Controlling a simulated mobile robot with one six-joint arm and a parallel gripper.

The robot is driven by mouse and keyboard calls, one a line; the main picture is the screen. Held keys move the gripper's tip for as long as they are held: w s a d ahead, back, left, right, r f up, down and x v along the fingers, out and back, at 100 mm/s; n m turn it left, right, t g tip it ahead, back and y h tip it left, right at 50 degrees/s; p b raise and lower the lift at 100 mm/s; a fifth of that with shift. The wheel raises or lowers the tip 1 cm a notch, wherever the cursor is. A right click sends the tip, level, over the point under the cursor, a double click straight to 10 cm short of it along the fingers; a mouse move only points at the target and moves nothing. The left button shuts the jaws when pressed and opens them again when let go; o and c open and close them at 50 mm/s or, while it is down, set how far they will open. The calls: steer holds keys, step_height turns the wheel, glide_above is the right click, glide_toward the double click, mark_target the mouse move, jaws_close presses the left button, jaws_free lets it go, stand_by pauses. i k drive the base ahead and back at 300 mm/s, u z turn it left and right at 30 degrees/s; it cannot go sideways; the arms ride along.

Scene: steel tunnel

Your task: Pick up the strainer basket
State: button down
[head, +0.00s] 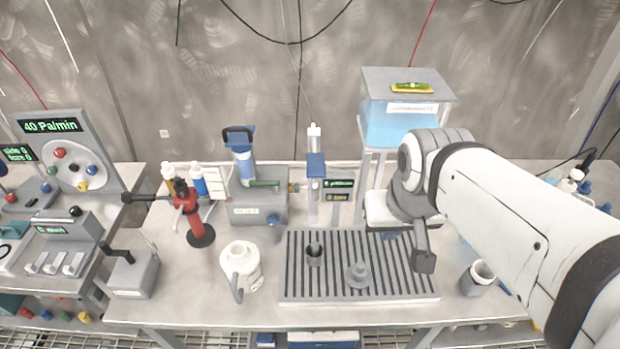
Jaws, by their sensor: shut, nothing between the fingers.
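On the slatted grey drain tray (290,293) stand two small items. One is a dark grey cup-like piece (314,257) with a short upright part, left of the tray's middle. The other is a lighter grey piece (357,277) with a wide round base and a raised centre, nearer the front. I cannot tell for certain which one is the strainer basket. My gripper (425,262) points down over the right part of the tray, to the right of both pieces and apart from them. It is shut and empty.
A white jug (241,268) stands left of the tray, and a dark cup with a white rim (478,276) stands to its right. A red lever tool (190,215) stands further left. A blue liquid tank (398,122) rises behind the tray. The bench's front strip is mostly clear.

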mark_target(314, 251)
steer(key=k, duration=1.1)
steer(key=z, duration=0.55)
steer(key=i, duration=0.7)
